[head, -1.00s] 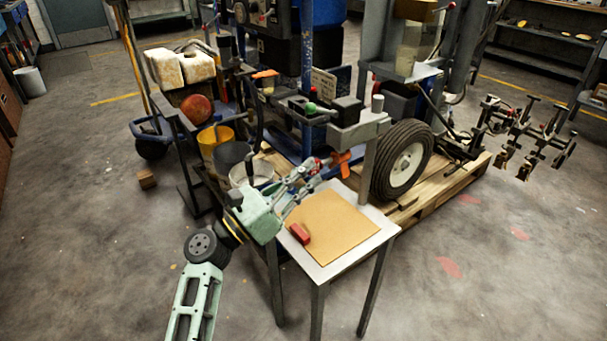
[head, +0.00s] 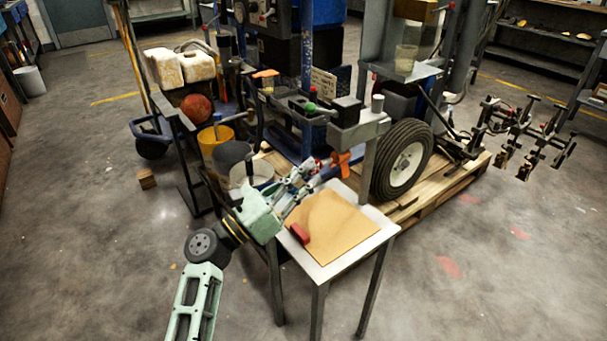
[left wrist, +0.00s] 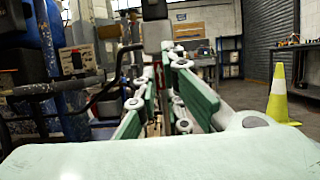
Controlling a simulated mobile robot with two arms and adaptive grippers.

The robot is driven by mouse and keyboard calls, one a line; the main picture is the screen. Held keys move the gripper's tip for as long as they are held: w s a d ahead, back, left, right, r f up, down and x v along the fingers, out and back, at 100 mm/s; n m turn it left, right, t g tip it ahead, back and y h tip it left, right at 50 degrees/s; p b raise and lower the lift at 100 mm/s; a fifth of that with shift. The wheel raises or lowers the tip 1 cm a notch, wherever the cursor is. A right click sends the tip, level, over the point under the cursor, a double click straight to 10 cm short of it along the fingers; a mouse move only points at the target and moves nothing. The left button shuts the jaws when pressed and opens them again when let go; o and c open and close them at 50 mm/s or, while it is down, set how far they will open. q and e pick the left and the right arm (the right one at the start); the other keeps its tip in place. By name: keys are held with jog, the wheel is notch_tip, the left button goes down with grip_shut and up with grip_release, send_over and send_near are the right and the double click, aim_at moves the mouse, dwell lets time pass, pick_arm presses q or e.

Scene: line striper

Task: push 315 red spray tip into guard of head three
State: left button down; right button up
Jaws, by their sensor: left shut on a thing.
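My left gripper (head: 312,168) reaches in over the back left corner of a small table. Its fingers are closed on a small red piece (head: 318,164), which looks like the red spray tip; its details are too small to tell. A bit of red also shows between the fingers in the left wrist view (left wrist: 177,86). An orange part (head: 341,162) sits just right of the fingertips; I cannot tell whether it is the guard or whether the red piece touches it. Dark spray-head-like fittings (head: 528,140) stand at the far right. My right gripper is not in view.
The small table (head: 332,274) carries a tan board (head: 330,228) and a red block (head: 300,234). A wheel (head: 403,160) on a wooden pallet (head: 455,183) stands behind it. Buckets (head: 216,150) crowd the left. Open floor lies to the right. A yellow-green cone (left wrist: 279,95) shows in the wrist view.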

aim_at(319, 169)
pick_arm(q)
jog(key=shift+w+d, duration=0.2)
jog(key=shift+d, duration=0.1)
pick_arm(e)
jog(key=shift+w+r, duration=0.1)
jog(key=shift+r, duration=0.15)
pick_arm(q)
jog(key=shift+w+d, duration=0.25)
jog(key=shift+d, duration=0.1)
dwell(0.7)
jog(key=shift+w+d+b, duration=0.5)
jog(key=shift+w+d, duration=0.2)
jog(key=shift+d, duration=0.25)
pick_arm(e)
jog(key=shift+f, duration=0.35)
pick_arm(q)
jog(key=c, duration=1.8)
grip_release()
jog(key=o, duration=0.3)
jog(key=shift+v, duration=3.45)
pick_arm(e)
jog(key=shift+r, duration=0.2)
